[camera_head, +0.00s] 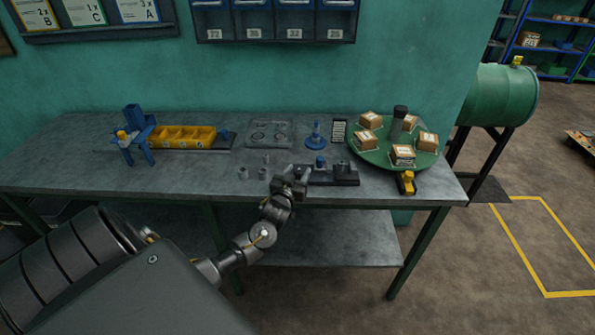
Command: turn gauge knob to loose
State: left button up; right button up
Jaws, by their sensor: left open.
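A dark block fixture (345,178) lies along the front of the grey workbench, with a small blue knob (320,162) standing on it. I cannot tell for certain that this is the gauge knob, and its loose mark is too small to read. My left gripper (299,172) is open at the left end of the fixture, just left of the blue knob. Whether its fingers touch the fixture is unclear. My right gripper is out of view.
Small grey cylinders (244,173) stand left of my gripper on the workbench (70,160). A green round tray (372,158) with several boxes is at right, a yellow-handled item (406,183) before it. Yellow bins (180,137) and a blue stand (136,140) are at left.

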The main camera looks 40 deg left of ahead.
pick_arm(q)
jog(key=shift+w, duration=0.1)
jog(key=c, duration=0.9)
jog(key=shift+n+y, duration=0.3)
jog(key=shift+y, duration=0.1)
jog(key=shift+d+n+g+y, duration=0.1)
jog(key=shift+n+g+y, duration=0.5)
jog(key=shift+y, duration=0.3)
jog(key=shift+f+n+g+y, duration=0.1)
jog(key=shift+n+g+y, duration=0.55)
jog(key=shift+y, duration=0.25)
jog(key=shift+n+g+y+b, duration=0.7)
jog(key=shift+n+g+y, duration=0.55)
jog(key=shift+y, duration=0.15)
